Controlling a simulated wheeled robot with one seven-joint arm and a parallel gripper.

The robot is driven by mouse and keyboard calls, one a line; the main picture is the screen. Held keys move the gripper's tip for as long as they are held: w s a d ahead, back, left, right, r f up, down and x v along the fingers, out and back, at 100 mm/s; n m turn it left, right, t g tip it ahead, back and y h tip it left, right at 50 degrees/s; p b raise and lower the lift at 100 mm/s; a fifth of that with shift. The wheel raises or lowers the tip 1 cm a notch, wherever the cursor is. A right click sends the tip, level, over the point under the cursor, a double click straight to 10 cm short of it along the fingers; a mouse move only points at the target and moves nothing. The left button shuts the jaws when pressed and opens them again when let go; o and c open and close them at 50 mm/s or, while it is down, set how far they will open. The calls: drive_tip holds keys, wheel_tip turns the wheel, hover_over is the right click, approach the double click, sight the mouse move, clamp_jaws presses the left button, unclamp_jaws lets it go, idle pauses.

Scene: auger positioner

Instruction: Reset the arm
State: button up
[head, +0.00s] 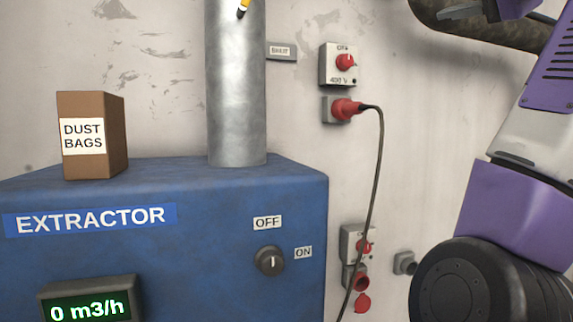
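My arm (522,190), with purple, white and black links, fills the right side of the head view. It is bent, and its upper part runs out of the top right corner.
A blue extractor (200,265) stands at the left, with a knob (270,261) and a display (90,300) reading 0 m3/h. A dust bags box (115,140) and a metal pipe (236,90) stand on it. A red plug (346,109) with a hanging cable (374,190) is on the wall.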

drive_tip(key=w+d+f+t+h, duration=0.15)
drive_tip(key=f+h, duration=0.25)
drive_tip(key=f, duration=0.5)
drive_tip(key=w+d+f+t+h, duration=0.15)
drive_tip(key=f+h, duration=0.25)
drive_tip(key=f, duration=0.6)
drive_tip(key=s+a+f+n+y, duration=0.1)
drive_tip(key=s+f+n, duration=0.25)
drive_tip(key=f, duration=0.85)
drive_tip(key=s+a+f+n, duration=0.15)
drive_tip(key=s+f, duration=0.25)
drive_tip(key=f, duration=0.7)
drive_tip(key=s+a+f+n+g+y, duration=0.1)
drive_tip(key=s+a+f+n+y, duration=0.15)
drive_tip(key=s+f, duration=1.45)
drive_tip(key=s+a+f+g, duration=0.1)
drive_tip(key=s+f, duration=0.3)
drive_tip(key=s, duration=0.4)
drive_tip(key=s+a+f+g, duration=0.1)
drive_tip(key=s+f+g, duration=0.2)
drive_tip(key=s, duration=0.6)
drive_tip(key=s+a+f+n+g, duration=0.1)
drive_tip(key=s+f+g, duration=0.2)
drive_tip(key=s+f, duration=0.4)
drive_tip(key=shift+s+f, duration=0.2)
drive_tip(key=shift+s, duration=0.45)
